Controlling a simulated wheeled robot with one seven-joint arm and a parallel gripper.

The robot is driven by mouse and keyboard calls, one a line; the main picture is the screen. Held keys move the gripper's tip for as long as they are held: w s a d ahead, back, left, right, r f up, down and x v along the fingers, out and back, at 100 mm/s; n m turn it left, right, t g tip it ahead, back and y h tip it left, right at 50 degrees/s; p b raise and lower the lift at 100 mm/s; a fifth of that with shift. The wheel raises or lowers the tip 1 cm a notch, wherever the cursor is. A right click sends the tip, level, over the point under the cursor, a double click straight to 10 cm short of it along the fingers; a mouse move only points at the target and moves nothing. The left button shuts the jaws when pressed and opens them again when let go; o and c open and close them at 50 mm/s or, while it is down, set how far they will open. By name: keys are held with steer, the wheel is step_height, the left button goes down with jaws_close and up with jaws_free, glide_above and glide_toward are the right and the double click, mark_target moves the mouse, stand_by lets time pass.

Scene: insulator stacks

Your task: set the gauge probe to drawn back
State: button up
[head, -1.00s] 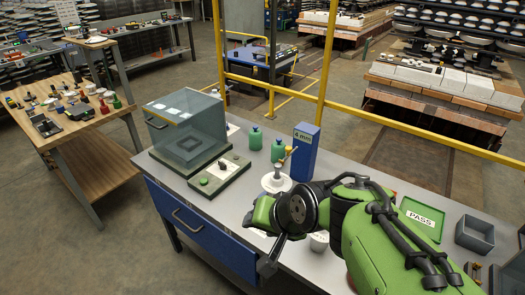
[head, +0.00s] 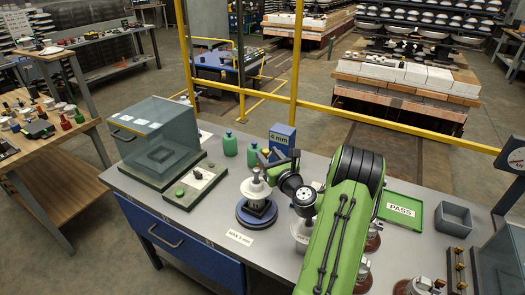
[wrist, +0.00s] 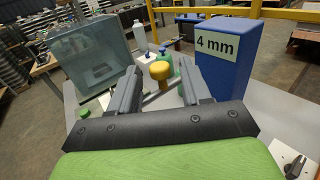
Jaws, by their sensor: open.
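A blue gauge box marked "4 mm" (head: 282,138) stands on the grey bench. It also shows large at the right of the wrist view (wrist: 227,55). A yellow knob (wrist: 160,70), which looks like the probe's, shows on a thin stem left of the box. My gripper (head: 279,158) is open beside the box. In the wrist view its two grey fingers (wrist: 159,80) stand on either side of the knob. I cannot tell whether they touch it. A white insulator (head: 256,188) stands on a round blue base in front of the box.
A glass-sided cabinet (head: 160,142) and a control panel with a green button (head: 190,185) stand to the left. Green bottles (head: 230,145) are behind. A green PASS tray (head: 400,208) and grey bin (head: 453,217) lie right. A yellow rail (head: 400,125) runs behind the bench.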

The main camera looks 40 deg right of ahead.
steer(key=shift+x, duration=1.1)
jaws_close()
